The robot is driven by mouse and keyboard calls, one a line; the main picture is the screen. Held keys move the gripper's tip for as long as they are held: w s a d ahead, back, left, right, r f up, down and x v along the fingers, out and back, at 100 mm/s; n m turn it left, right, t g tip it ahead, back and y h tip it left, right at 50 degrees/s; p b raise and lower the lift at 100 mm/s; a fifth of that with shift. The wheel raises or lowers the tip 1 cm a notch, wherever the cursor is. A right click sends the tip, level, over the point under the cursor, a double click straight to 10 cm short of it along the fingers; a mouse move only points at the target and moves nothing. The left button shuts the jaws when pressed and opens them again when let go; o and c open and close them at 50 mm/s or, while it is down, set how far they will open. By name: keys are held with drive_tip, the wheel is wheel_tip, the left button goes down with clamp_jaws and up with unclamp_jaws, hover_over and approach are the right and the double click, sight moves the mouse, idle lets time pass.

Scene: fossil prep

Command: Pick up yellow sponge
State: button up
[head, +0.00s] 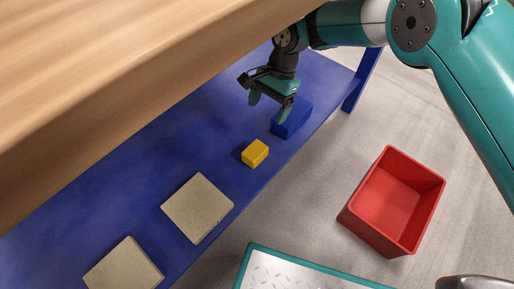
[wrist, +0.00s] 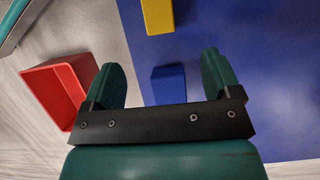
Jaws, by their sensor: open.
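The yellow sponge (head: 255,153) is a small block lying on the blue shelf (head: 120,190) in the head view, near the shelf's front edge. In the wrist view the yellow sponge (wrist: 158,15) is at the top edge, partly cut off. My gripper (head: 269,108) is open and empty, above the shelf beside a blue block (head: 292,118), farther along the shelf than the sponge. In the wrist view the blue block (wrist: 168,85) shows between the fingers of my gripper (wrist: 168,78), apart from them as far as I can tell.
Two beige slabs (head: 197,208) (head: 124,266) lie on the shelf at the lower left. A wooden top (head: 100,70) overhangs the shelf. A red open bin (head: 392,200) stands on the grey floor, and a teal-rimmed tray (head: 300,272) is at the bottom.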

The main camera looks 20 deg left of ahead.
drive_tip(key=b, duration=0.4)
approach(256, 149)
drive_tip(key=x, duration=0.4)
drive_tip(key=shift+f, duration=0.35)
drive_tip(key=b+x, duration=0.3)
drive_tip(key=x, duration=0.3)
drive_tip(key=shift+s+a+f+b, duration=0.1)
drive_tip(key=shift+s+f+b, duration=0.05)
drive_tip(key=shift+f+b, duration=0.2)
drive_tip(key=shift+r, duration=0.15)
drive_tip(key=c, duration=1)
